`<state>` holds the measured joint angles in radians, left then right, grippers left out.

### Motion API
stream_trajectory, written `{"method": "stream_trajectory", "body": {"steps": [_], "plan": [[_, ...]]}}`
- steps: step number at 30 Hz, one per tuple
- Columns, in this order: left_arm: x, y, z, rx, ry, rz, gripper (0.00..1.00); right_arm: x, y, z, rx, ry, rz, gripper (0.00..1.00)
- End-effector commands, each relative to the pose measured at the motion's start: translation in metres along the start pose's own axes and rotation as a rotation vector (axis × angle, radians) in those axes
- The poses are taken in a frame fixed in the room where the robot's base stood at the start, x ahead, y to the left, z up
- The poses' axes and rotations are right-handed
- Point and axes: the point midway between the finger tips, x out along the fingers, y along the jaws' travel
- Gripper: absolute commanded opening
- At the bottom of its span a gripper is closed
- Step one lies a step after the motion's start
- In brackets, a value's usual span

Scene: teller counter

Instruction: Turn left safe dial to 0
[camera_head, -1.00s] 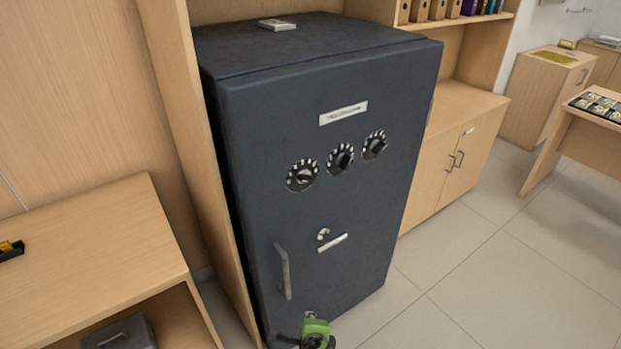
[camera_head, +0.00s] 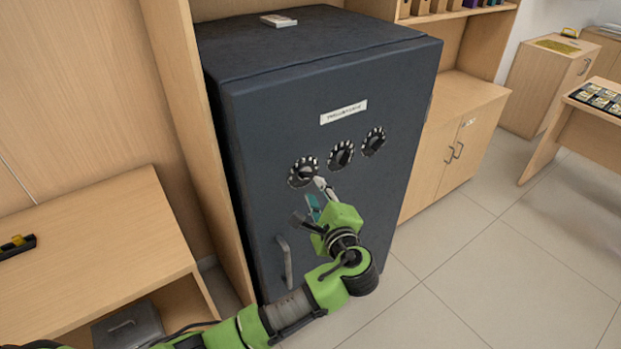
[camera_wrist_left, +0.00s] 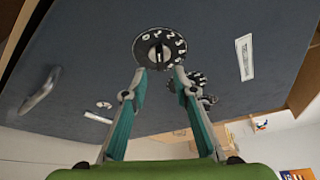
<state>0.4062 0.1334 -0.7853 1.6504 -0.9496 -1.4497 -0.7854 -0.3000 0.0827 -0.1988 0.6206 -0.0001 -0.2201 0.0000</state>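The left safe dial (camera_head: 303,172) is a round black dial with white marks on the dark safe's door, leftmost of three. In the left wrist view the dial (camera_wrist_left: 160,48) faces the camera, with its knob roughly upright in that picture; which number it points to is too small to read. My left gripper (camera_head: 310,198) is just below and in front of the dial. In the left wrist view its fingers (camera_wrist_left: 160,72) are open, one at each side of the dial's lower part, with nothing between them. I cannot tell whether they touch it. My right gripper is not in view.
The middle dial (camera_head: 341,155) and right dial (camera_head: 373,141) are close beside the left one. A door handle (camera_head: 284,262) is below, near my left arm. A wooden panel (camera_head: 205,150) borders the safe's left side. Open floor (camera_head: 480,270) lies to the right.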

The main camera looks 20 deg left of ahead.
Motion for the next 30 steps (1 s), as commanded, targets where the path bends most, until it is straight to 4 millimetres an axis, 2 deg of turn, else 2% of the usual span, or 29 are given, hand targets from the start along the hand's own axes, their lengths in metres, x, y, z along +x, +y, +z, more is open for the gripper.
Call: {"method": "stream_trajectory", "body": {"steps": [3,9,14,22,25,30], "plan": [[0.024,-0.002,0.001,0.002,-0.002,0.0,0.26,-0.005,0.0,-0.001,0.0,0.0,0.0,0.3],[0.051,-0.001,0.001,0.0,-0.001,0.0,0.26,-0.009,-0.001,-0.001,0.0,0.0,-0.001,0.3],[0.06,0.0,0.0,-0.001,0.001,0.001,0.26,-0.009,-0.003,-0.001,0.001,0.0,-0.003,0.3],[0.061,0.001,0.0,-0.002,0.001,0.001,0.26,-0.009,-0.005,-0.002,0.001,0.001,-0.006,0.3],[0.061,0.001,0.0,-0.002,0.001,0.001,0.0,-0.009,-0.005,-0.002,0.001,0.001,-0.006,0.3],[0.061,0.001,0.0,-0.002,0.001,0.001,0.0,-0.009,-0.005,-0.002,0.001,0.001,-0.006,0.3]]}}
